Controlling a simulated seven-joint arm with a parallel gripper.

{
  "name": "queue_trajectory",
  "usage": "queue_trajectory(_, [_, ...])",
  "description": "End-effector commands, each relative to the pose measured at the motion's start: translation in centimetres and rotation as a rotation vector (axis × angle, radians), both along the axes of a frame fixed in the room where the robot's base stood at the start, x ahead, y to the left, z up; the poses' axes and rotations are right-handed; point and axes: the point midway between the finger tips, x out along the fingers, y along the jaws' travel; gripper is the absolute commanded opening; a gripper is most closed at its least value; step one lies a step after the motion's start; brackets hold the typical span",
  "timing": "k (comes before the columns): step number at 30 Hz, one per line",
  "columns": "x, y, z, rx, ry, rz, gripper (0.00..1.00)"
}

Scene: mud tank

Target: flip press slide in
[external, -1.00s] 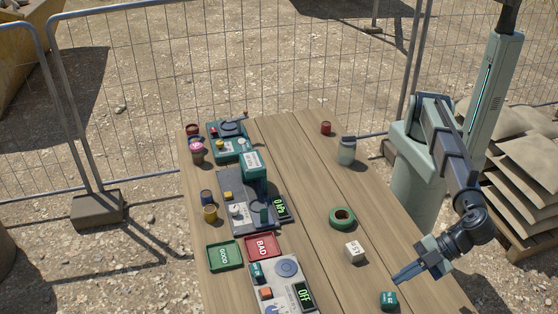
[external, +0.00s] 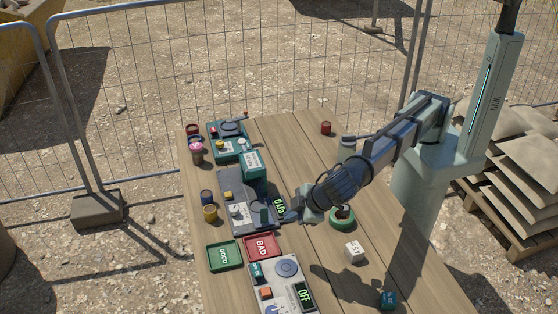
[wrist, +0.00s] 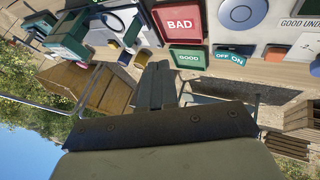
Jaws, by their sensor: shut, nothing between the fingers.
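My gripper (external: 290,215) is shut and empty, just right of the middle machine's front end. Its shut fingers (wrist: 157,72) point at the machines in the wrist view. The middle machine (external: 229,180) has a dark plate, a teal head (external: 252,164), a yellow part (external: 227,195) and a lit display (external: 280,204) reading about 0 kPa. The near grey panel (external: 279,283) has a teal switch (external: 256,270), an orange button (external: 265,293), a round blue-grey disc (external: 287,267) and a display (external: 304,296) reading OFF. In the wrist view the switch (wrist: 229,58) is labelled OFF ON. Contact with the middle machine cannot be told.
A green GOOD tray (external: 224,255) and red BAD tray (external: 262,247) lie between the machines. A teal machine (external: 224,147) stands at the far end. A green tape roll (external: 342,218), white cube (external: 354,252) and teal cube (external: 388,299) lie right. Cans line the left edge.

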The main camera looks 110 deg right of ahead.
Motion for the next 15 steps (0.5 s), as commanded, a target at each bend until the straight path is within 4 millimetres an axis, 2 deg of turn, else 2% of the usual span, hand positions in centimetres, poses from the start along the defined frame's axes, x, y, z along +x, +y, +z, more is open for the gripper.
queue_trajectory(4, [0.39,-1.00,-0.01,0.001,0.011,-0.021,0.00])
queue_trajectory(15, [0.42,-1.08,-0.06,0.000,0.012,-0.022,0.00])
